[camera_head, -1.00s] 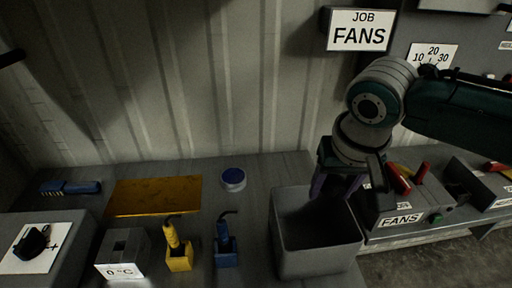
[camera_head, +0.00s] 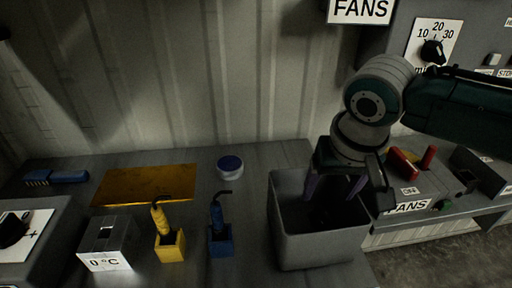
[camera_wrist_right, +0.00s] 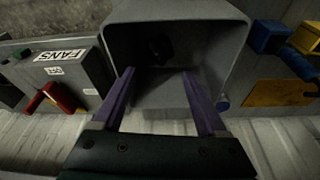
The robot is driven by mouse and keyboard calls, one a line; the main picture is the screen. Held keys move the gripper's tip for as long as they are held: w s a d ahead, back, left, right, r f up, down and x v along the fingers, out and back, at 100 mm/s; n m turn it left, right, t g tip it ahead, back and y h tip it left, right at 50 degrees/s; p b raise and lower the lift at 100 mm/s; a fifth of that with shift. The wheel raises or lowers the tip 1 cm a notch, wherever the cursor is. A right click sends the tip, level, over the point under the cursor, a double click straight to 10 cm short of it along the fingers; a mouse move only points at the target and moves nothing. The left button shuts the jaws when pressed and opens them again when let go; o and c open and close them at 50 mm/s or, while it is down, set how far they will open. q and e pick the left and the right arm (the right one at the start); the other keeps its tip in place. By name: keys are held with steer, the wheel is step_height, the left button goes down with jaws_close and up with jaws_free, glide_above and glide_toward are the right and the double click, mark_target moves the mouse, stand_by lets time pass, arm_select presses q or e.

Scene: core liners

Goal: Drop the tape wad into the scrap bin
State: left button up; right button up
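The scrap bin is most likely the open grey bin (camera_head: 318,250) at the right end of the table. My right gripper (camera_head: 336,188) points down into the bin's mouth. In the right wrist view the two purple fingers of this gripper (camera_wrist_right: 165,98) are wide apart with nothing between them. A small dark lump (camera_wrist_right: 160,47) shows inside the bin in that view, apart from the fingers. It may be the tape wad, but it is too dark to be sure. My left gripper is not in view.
A panel marked FANS (camera_head: 408,207) with red handles stands close right of the bin. Left of the bin are a blue round tin (camera_head: 230,167), a blue holder (camera_head: 221,240), a yellow holder (camera_head: 170,246) and an orange mat (camera_head: 145,185). A corrugated wall stands behind.

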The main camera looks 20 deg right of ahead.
steer(key=shift+o, duration=1)
steer(key=p+v, duration=0.2)
steer(key=v, duration=0.8)
steer(key=s+a+f+n+y, duration=0.2)
steer(key=s+a+f+n, duration=0.15)
steer(key=s+a, duration=0.45)
steer(key=s+d+r+n, duration=0.1)
steer(key=s+d+n, duration=0.2)
steer(key=s, duration=0.7)
step_height(320, 180, up, 39)
steer(key=p, duration=3.8)
steer(key=shift+f+t+h+p, duration=0.2)
steer(key=shift+t+h+p, duration=0.1)
